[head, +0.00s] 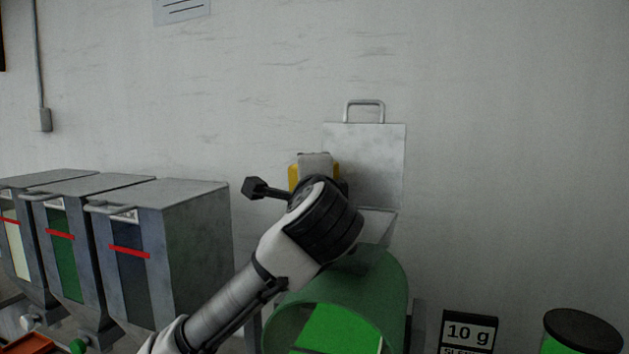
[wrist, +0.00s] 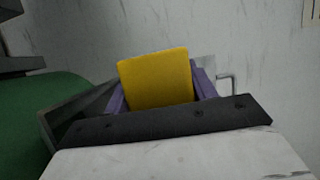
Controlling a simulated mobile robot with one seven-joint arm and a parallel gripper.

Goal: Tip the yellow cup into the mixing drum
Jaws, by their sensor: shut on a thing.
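The yellow cup (head: 294,178) shows as a small patch behind my wrist in the head view, above the mixing drum. In the wrist view the cup (wrist: 155,72) shows one flat yellow face between the purple fingers of my gripper (wrist: 160,93), which is shut on it. Its mouth and contents are hidden, and I cannot tell how far it is tilted. The green mixing drum (head: 375,284) lies with its round open end toward the head camera, bright green inside. A green curved surface, likely the drum (wrist: 45,112), fills the left of the wrist view.
A raised metal lid (head: 375,160) with a handle stands behind the drum, above a metal chute (head: 378,226). Several grey bins (head: 190,240) line the left. The wall is close behind.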

